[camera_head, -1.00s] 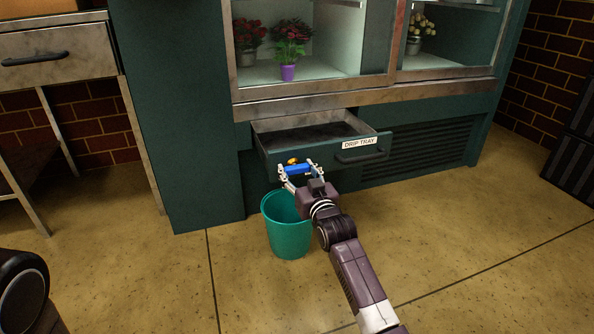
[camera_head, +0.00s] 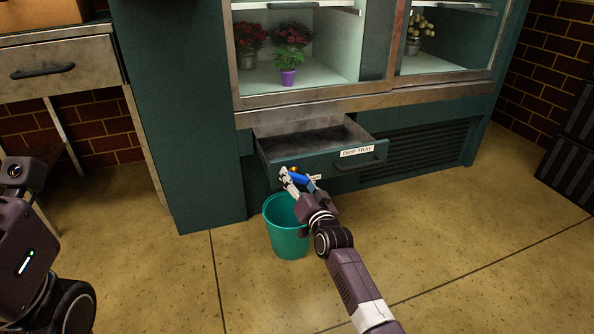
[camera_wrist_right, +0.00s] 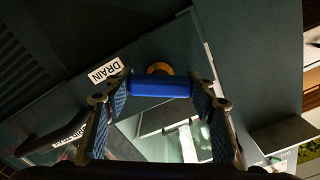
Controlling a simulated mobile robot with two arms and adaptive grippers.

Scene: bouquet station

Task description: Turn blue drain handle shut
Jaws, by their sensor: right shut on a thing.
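The blue drain handle (camera_head: 301,180) is a short bar on a brass valve stem (camera_head: 294,168) at the front of the drip tray drawer (camera_head: 322,170). In the head view it slants down to the right. My right gripper (camera_head: 298,182) is shut on it. In the right wrist view the blue handle (camera_wrist_right: 160,86) spans between the two fingers, with the brass stem (camera_wrist_right: 159,69) just behind it. A white DRAIN label (camera_wrist_right: 105,71) is beside it. Of my left arm, only links show at the left edge; its fingers do not show.
A teal bucket (camera_head: 287,238) stands on the floor below the valve, close under my right wrist. The drawer is pulled out from the green cabinet, with a dark handle (camera_head: 360,161). Flower pots stand in the display above. Floor to the right is clear.

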